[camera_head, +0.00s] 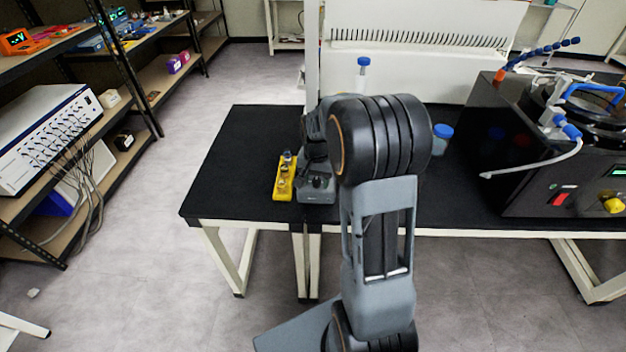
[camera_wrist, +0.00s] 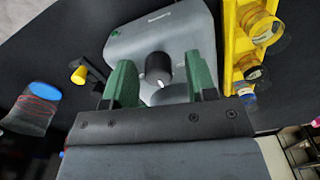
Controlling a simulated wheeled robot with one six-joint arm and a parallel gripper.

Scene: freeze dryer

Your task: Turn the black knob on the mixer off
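The mixer is a grey unit (camera_head: 316,195) on the black table, just right of a yellow rack, in the head view. Its black knob (camera_head: 318,183) faces the front. In the wrist view the mixer's grey body (camera_wrist: 190,35) fills the top middle, and the black knob (camera_wrist: 157,66) with a white mark shows at its front. My gripper (camera_wrist: 161,75) is open, with its green fingers to the left and right of the knob and gaps on both sides. I cannot tell how deep the knob sits between them. In the head view my arm hides the gripper.
The yellow rack (camera_head: 283,180) holding small vials stands close beside the mixer. A blue-lidded jar (camera_head: 441,138) and the black freeze dryer (camera_head: 525,150) stand to the right. A blue-capped bottle (camera_head: 363,70) is behind my arm. The table's left part is clear.

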